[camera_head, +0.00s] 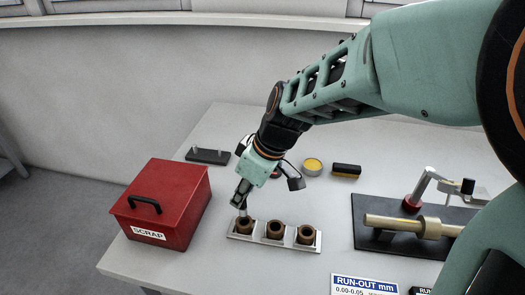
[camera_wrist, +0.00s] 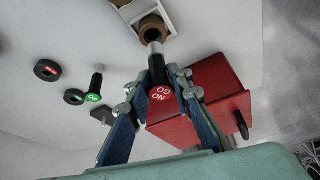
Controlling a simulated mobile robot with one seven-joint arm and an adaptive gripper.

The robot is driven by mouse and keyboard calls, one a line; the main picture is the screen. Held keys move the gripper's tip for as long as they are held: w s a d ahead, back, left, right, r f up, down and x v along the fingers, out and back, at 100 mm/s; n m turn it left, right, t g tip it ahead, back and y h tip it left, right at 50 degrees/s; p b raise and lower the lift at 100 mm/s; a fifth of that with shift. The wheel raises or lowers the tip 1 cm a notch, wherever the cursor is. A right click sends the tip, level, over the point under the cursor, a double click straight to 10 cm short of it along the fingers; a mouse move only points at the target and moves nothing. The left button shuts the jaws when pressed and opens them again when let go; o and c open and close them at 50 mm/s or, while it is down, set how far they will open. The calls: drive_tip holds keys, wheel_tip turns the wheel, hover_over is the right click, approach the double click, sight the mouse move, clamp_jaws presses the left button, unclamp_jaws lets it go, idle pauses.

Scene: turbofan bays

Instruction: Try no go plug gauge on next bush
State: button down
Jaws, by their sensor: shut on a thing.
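A light holder (camera_head: 232,236) carries three brown bushes in a row: left (camera_head: 244,227), middle (camera_head: 275,231) and right (camera_head: 305,236). My gripper (camera_head: 242,199) is over the left bush. It is shut on the no-go plug gauge, whose red NO GO end (camera_wrist: 160,95) faces the wrist camera. The gauge's silver tip (camera_wrist: 155,47) is at the mouth of a bush (camera_wrist: 152,27); I cannot tell whether it enters the bore. A gauge with a green GO end (camera_wrist: 93,98) stands apart to the left in the wrist view.
A red SCRAP box (camera_head: 166,200) stands close left of the holder. Behind are a dark two-pin stand (camera_head: 208,156), a yellow-topped tin (camera_head: 313,166) and a brush (camera_head: 346,170). A run-out fixture (camera_head: 400,238) with a brass shaft is at right. Front-left table is clear.

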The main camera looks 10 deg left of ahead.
drive_tip(key=shift+r+p, duration=0.9)
drive_tip(key=shift+r, duration=0.85)
